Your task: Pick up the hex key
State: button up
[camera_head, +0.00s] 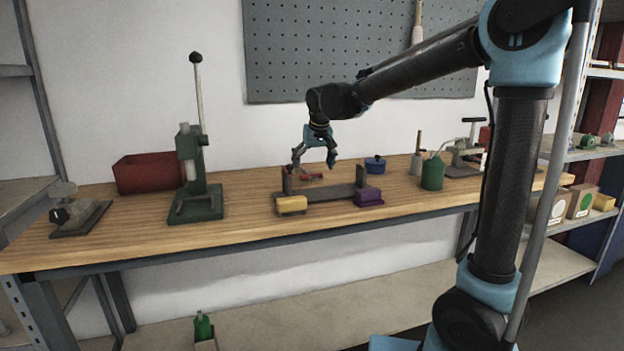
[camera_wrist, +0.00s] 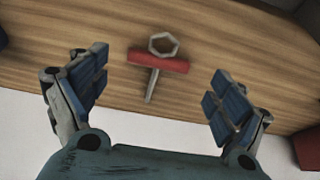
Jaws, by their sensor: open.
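In the wrist view, a red bar (camera_wrist: 158,62) with a grey hexagonal ring at one side and a thin metal shaft at the other lies on the wooden bench; I take it for the hex key. It sits between my open fingers (camera_wrist: 160,78) as seen from the wrist, touching neither. In the head view, a small red piece (camera_head: 318,178) shows on the bench under my gripper (camera_head: 315,163). My gripper points down, is empty and is above the bench. The gap in height is hard to tell.
A grey fixture (camera_head: 330,193) stands just in front, with a yellow block (camera_head: 291,204) and a purple block (camera_head: 368,197) beside it. A blue pot (camera_head: 375,165) and green can (camera_head: 432,174) stand right; a green press (camera_head: 196,205) and red bin (camera_head: 148,172) left.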

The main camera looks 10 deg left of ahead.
aim_at(312, 175)
jog(key=shift+w+x, duration=0.2)
jog(key=shift+x, duration=1.65)
jog(key=shift+r, duration=0.1)
jog(key=shift+c, duration=0.2)
jog(key=c, duration=1.1)
jog(key=shift+r, duration=0.1)
jog(key=shift+c, duration=0.2)
notch_tip(312, 175, up, 10)
